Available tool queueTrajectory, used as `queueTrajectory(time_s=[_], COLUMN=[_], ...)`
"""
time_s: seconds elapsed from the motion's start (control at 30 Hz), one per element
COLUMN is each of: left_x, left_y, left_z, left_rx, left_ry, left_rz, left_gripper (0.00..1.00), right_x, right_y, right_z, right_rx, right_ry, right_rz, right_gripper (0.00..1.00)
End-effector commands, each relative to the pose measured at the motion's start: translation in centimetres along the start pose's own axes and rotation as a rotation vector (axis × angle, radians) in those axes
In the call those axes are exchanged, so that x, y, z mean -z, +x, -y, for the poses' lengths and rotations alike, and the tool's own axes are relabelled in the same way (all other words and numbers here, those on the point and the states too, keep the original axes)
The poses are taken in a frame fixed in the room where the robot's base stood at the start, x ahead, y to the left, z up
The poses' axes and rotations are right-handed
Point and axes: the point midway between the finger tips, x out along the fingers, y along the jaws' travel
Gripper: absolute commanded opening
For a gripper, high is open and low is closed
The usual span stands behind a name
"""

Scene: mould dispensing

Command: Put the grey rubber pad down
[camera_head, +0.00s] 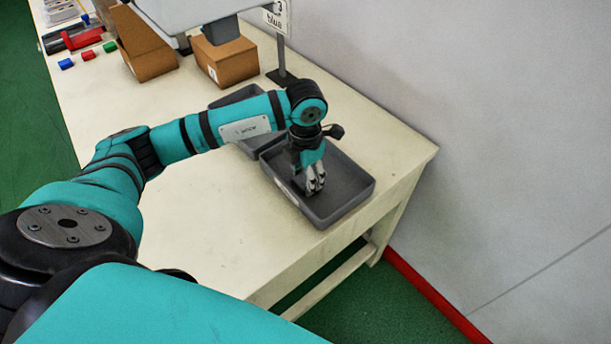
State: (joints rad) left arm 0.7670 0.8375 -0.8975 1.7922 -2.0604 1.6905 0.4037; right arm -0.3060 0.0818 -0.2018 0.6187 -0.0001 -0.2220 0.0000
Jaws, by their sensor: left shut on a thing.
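My left gripper (316,185) points down into the front grey tray (345,215) at the right end of the table. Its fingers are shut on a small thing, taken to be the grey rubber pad. The pad cannot be made out against the fingers and the dark tray floor. I cannot tell whether the fingertips or the pad touch the tray floor. My right gripper is not in view.
A second grey tray (222,102) lies behind, partly hidden by my arm. Cardboard boxes (228,62) (143,45) and small red, blue and green blocks (110,46) stand farther back. A wall is on the right. The table (215,215) is clear in front.

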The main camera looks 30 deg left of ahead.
Motion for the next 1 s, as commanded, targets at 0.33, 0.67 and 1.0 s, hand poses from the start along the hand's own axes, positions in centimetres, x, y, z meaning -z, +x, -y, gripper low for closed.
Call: queueTrajectory(time_s=[0.33, 0.67, 1.0], left_x=[0.0, -0.1, -0.1], left_y=[0.1, -2.1, -9.2], left_z=[0.0, -0.1, -0.1], left_rx=[0.000, -0.002, -0.002], left_ry=[0.000, -0.001, 0.000], left_rz=[0.000, 0.005, 0.004], left_gripper=[0.68, 0.68, 0.68], right_x=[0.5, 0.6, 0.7], right_y=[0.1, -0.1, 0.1], right_z=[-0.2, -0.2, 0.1], right_rx=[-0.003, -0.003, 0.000], right_ry=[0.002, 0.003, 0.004], right_rz=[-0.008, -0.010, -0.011], right_gripper=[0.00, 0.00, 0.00])
